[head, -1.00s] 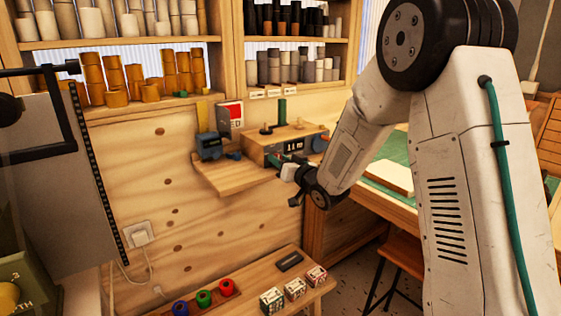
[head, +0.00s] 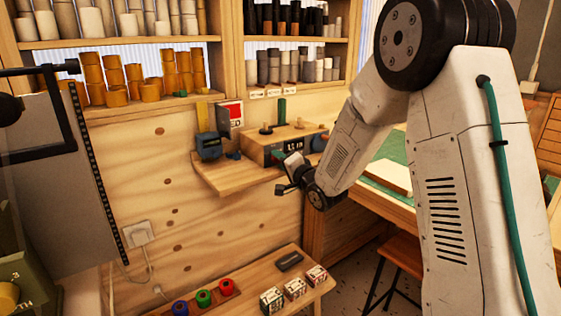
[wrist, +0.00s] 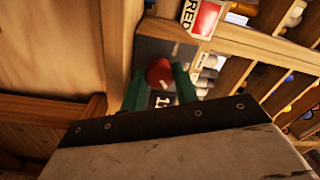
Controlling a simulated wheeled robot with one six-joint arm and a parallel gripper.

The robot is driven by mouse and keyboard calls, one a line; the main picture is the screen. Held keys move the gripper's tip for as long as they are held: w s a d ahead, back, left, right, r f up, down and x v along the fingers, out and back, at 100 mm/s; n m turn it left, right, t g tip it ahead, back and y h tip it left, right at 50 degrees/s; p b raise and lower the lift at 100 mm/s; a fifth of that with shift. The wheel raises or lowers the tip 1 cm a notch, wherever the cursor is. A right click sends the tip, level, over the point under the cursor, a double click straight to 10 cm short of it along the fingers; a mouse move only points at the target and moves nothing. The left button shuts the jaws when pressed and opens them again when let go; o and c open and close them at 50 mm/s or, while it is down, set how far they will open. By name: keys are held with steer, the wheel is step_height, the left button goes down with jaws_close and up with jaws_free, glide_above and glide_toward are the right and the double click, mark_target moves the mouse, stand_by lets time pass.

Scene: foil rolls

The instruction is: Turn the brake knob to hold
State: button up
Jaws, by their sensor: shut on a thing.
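A red rounded knob (wrist: 159,72) sits between the two dark green fingers of my gripper (wrist: 160,80) in the wrist view. The fingers are shut on it from both sides. In the head view my gripper (head: 284,164) reaches the front of a grey-fronted unit (head: 275,153) on a wooden wall shelf (head: 235,178). The knob is hidden there behind the gripper. A small display (head: 295,146) shows on the unit's front, its text too small to read surely. The knob's markings and exact setting cannot be seen.
A blue device (head: 209,147) stands left on the shelf, below a red-and-white sign (head: 232,114). Pegs rise from the unit's top. A low bench (head: 250,288) with coloured rolls and small boxes lies below. A green-matted table is at right.

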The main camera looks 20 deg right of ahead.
steer(key=shift+f+m, duration=0.1)
steer(key=shift+m, duration=0.8)
steer(key=o, duration=0.7)
